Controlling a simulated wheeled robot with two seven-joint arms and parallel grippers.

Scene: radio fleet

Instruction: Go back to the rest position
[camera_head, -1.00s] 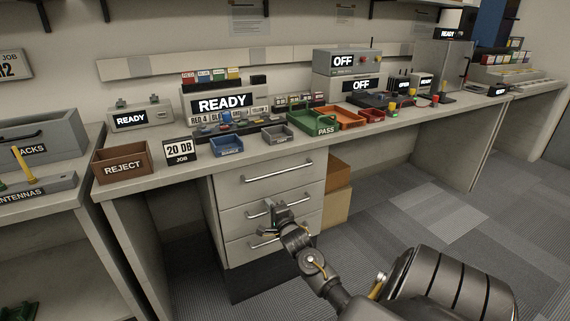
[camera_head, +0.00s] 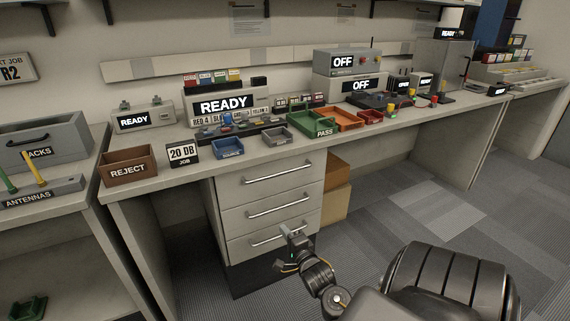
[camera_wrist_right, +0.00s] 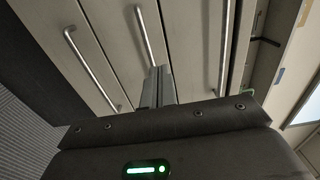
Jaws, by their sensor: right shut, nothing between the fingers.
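My right gripper (camera_head: 288,231) is in front of the lowest drawer of the grey drawer unit (camera_head: 268,190) under the bench. Its fingers are shut and empty. In the right wrist view the closed fingers (camera_wrist_right: 158,88) point up toward the drawer fronts, with the bar handles around them. From these views I cannot tell whether the fingertips touch the lowest handle (camera_head: 282,236). The three drawers look shut. My left gripper is not in view.
The bench (camera_head: 330,143) carries a brown REJECT bin (camera_head: 128,168), a green PASS tray (camera_head: 318,124), blue and grey small bins and several devices. A cardboard box (camera_head: 336,205) stands right of the drawers. The carpet (camera_head: 420,200) to the right is clear.

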